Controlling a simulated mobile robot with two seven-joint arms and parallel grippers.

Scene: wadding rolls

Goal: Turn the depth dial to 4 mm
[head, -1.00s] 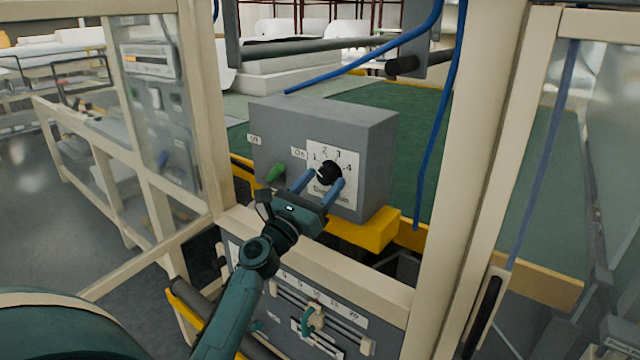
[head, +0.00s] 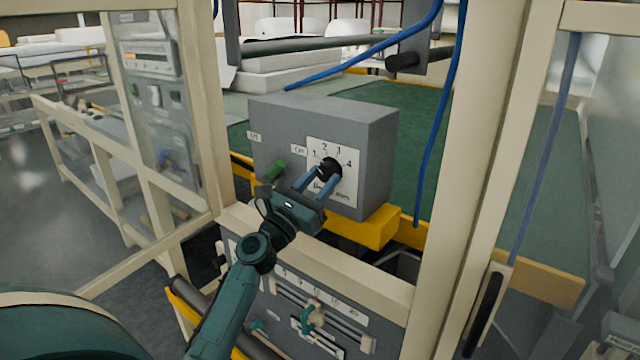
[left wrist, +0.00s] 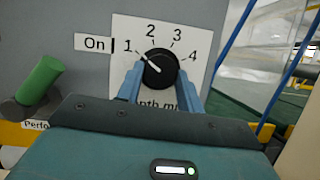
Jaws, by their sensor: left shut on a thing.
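The depth dial (head: 329,166) is a round black knob on a white label with marks 1 to 4, on the front of a grey box (head: 276,140). In the left wrist view, the dial (left wrist: 161,67) has a white pointer line aimed up and left, toward the 1. My left gripper (head: 321,176) is shut on the dial, with one blue finger at each side of it; the fingers (left wrist: 160,80) also show in the left wrist view. The fingers hide the dial's lower sides and part of the lettering beneath. My right gripper is not in view.
A green lever (left wrist: 39,80) sticks out left of the dial, beside an "On" label. Cream frame posts (head: 485,150) stand at both sides. Below is a panel with a slider scale (head: 312,316). Blue hoses (head: 440,130) hang at the right.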

